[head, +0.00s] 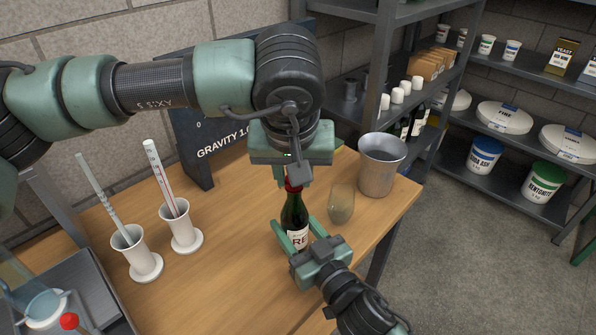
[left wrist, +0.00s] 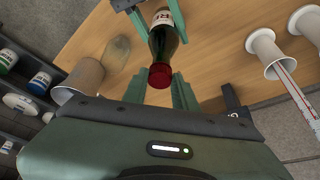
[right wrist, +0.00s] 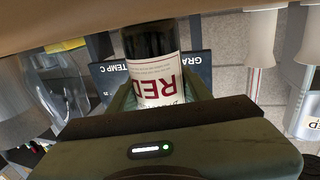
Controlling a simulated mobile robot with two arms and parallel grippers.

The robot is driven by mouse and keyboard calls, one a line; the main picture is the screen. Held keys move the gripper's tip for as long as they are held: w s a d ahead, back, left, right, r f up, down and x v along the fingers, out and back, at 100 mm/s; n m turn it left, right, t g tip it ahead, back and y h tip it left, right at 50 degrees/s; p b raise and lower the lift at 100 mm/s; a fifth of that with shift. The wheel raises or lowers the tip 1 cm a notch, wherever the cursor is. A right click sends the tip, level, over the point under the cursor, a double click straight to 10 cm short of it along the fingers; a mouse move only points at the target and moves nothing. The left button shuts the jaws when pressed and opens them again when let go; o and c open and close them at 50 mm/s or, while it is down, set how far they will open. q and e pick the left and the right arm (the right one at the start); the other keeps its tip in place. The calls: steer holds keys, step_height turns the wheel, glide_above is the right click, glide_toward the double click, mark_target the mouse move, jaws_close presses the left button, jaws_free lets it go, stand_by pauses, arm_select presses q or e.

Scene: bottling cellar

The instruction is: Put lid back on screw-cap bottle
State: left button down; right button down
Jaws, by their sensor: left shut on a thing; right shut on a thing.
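The screw-cap bottle (head: 294,215) is dark glass with a white "RED" label and stands upright on the table. My right gripper (head: 294,240) is shut around its labelled body; the label shows close up in the right wrist view (right wrist: 157,82). The red lid (left wrist: 160,75) is at the top of the bottle neck, in line with it. My left gripper (left wrist: 160,90) is shut on the lid from above and partly hides it in the head view. I see no clear gap between lid and neck, but cannot tell whether the lid is seated.
A glass (head: 341,203) and a metal pot (head: 381,165) stand right of the bottle. A dark gravity board (head: 208,150) stands behind. The front of the wooden table (head: 215,295) is clear.

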arm_select(q)
steer(key=m, duration=0.1)
steer(key=m+h, duration=0.1)
steer(key=m, duration=0.2)
steer(key=shift+w+a+h, duration=0.1)
steer(key=shift+a+h, duration=0.2)
steer(key=c, duration=1)
jaws_free()
steer(key=shift+c, duration=0.2)
steer(key=shift+r, duration=0.1)
steer(key=v, duration=1.1)
steer(key=shift+r, duration=0.4)
arm_select(e)
steer(key=c, duration=0.6)
jaws_free()
steer(key=shift+s, duration=0.1)
